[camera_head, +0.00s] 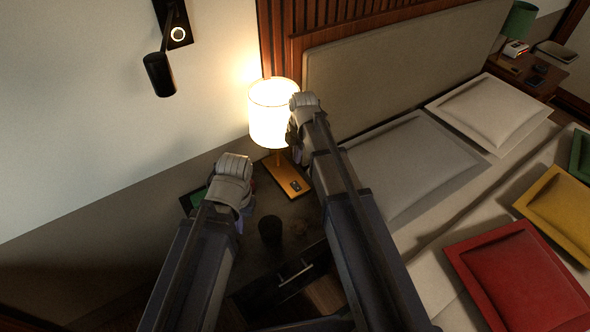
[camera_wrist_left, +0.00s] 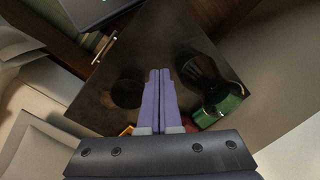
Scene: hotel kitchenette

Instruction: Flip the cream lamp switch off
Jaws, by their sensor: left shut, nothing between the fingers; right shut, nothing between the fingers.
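The cream lamp (camera_head: 272,115) is lit and stands on the bedside table beside the headboard. Its orange-brown base carries a small dark switch (camera_head: 295,186), which is tiny here, so its position cannot be told. My left gripper (camera_head: 239,224) is over the table, left of the lamp base; its fingers are mostly hidden by the wrist. In the left wrist view its purple fingers (camera_wrist_left: 160,78) are shut and empty, pointing over the dark tabletop. My right gripper (camera_head: 297,132) is up beside the lampshade; its fingers are largely hidden. Whether it touches the shade cannot be told.
A dark cup (camera_head: 270,230) stands on the table in front of the lamp base. A green item (camera_wrist_left: 218,108) lies by the left gripper. A black wall lamp (camera_head: 160,75) hangs at upper left. The bed with several pillows fills the right side.

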